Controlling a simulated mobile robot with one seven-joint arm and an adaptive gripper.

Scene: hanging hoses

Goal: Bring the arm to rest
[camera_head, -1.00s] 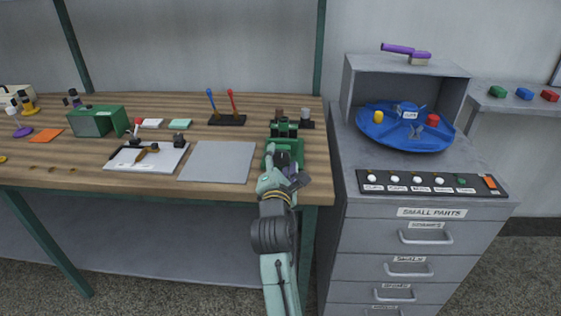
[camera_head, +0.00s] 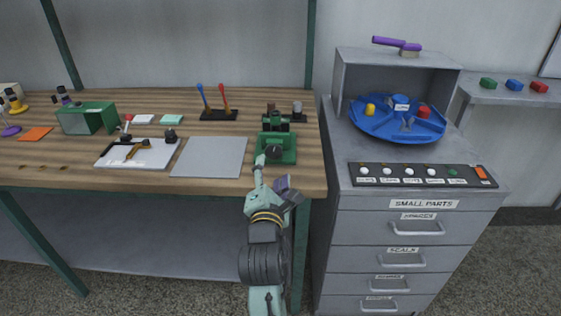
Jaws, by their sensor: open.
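My gripper (camera_head: 272,178) is at the front right edge of the wooden workbench (camera_head: 225,185), at the end of my pale green and dark grey arm. Its fingers are spread apart, one pale green and one dark with a purplish part, and I see nothing between them. It is just in front of a green device (camera_head: 277,150) with a dark round knob, and appears apart from it. How high it is above the bench edge is hard to tell.
A grey mat (camera_head: 209,157) and a white board with a clamp (camera_head: 138,153) lie to the left. A grey drawer cabinet (camera_head: 400,225) stands close on the right, bearing a blue turntable (camera_head: 398,130) and a button panel (camera_head: 420,174). Open floor lies in front.

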